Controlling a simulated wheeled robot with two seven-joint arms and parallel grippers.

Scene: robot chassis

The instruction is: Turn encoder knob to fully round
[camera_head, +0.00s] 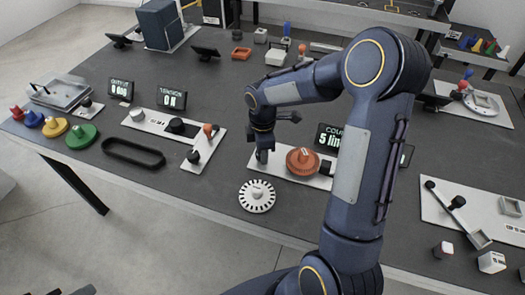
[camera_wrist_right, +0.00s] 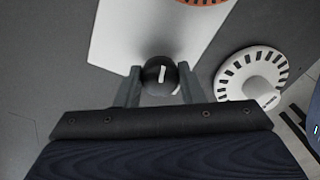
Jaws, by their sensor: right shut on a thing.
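The encoder knob (camera_wrist_right: 160,74) is a round black knob with a white mark on top, at the left end of a white plate (camera_wrist_right: 140,38). My right gripper (camera_wrist_right: 158,86) is shut on the knob, one finger on each side of it. In the head view my right gripper (camera_head: 263,155) points down at the plate's left end and hides the knob. An orange disc (camera_head: 302,160) sits on the same plate to the right. A display (camera_head: 328,138) behind it reads "5 lin", its right part hidden by my arm. My left gripper is not in view.
A white slotted disc (camera_head: 257,196) lies on the dark table in front of the plate. To the left are a plate with black knobs (camera_head: 160,124), a black belt loop (camera_head: 133,153) and two displays (camera_head: 172,99). My right arm covers the table's middle right.

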